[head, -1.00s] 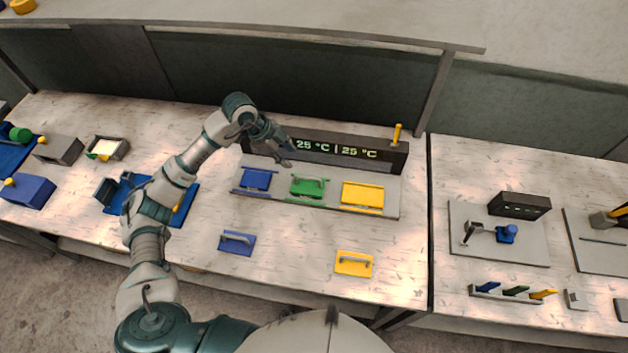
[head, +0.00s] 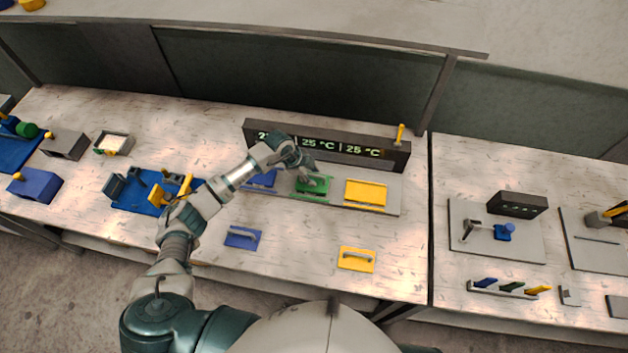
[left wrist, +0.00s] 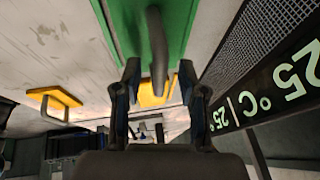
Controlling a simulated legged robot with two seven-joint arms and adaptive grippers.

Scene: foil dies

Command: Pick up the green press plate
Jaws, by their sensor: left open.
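The green press plate (head: 322,190) lies in the middle bay of the grey press station (head: 394,197), between a blue bay (head: 264,179) and a yellow bay (head: 366,194). My left gripper (head: 310,177) is over it and hides part of it. In the left wrist view the green plate (left wrist: 180,35) fills the top, with its grey bar handle (left wrist: 158,50). There my left gripper (left wrist: 160,85) is open, with one finger on each side of the handle and gaps between. My right gripper is not in view.
A dark display bar (head: 400,155) stands right behind the plates, with a yellow lever (head: 401,133) at its right end. A loose blue plate (head: 242,238) and a loose yellow plate (head: 356,260) lie in front on the table. A blue fixture (head: 135,198) is at left.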

